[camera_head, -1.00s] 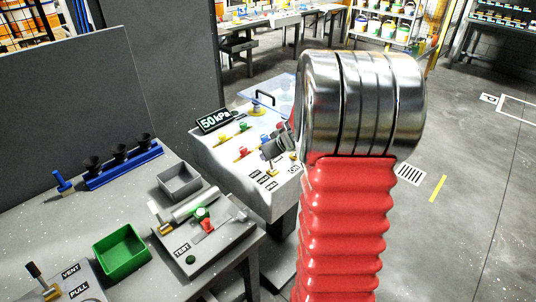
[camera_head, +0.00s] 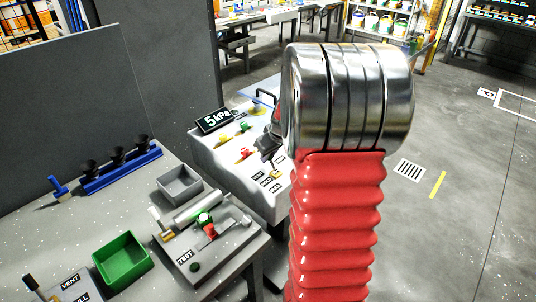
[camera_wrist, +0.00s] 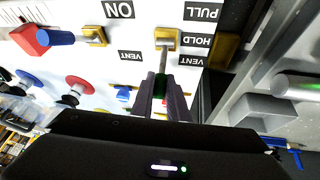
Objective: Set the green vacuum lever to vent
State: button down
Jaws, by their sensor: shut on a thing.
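The green vacuum lever (camera_wrist: 160,82) shows in the wrist view, with a metal shaft running from a brass plate (camera_wrist: 166,36) to its green grip. My gripper (camera_wrist: 164,92) is shut on the green grip, which shows between its two fingers. The labels PULL (camera_wrist: 203,11), HOLD (camera_wrist: 195,40) and VENT (camera_wrist: 191,61) stand upside down beside the shaft. The lever leans towards the VENT side in this view. In the head view my arm hides the lever and most of the gripper. The display (camera_head: 214,120) on the white console (camera_head: 235,168) reads 5 kPa.
Beside the lever in the wrist view are a blue-handled lever (camera_wrist: 60,38) with a red block (camera_wrist: 30,40), and a red knob (camera_wrist: 76,84). The grey bench holds a green bin (camera_head: 122,262), a grey bin (camera_head: 180,185) and a test fixture (camera_head: 225,240). Floor at right is clear.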

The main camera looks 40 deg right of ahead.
jog(key=shift+w+a, duration=0.1)
dwell(0.3)
jog(key=c, duration=2)
grip_release()
jog(key=shift+w+f, duration=0.1)
jog(key=shift+o, duration=1.3)
jog(key=v, duration=1.3)
jog(key=shift+r, duration=0.4)
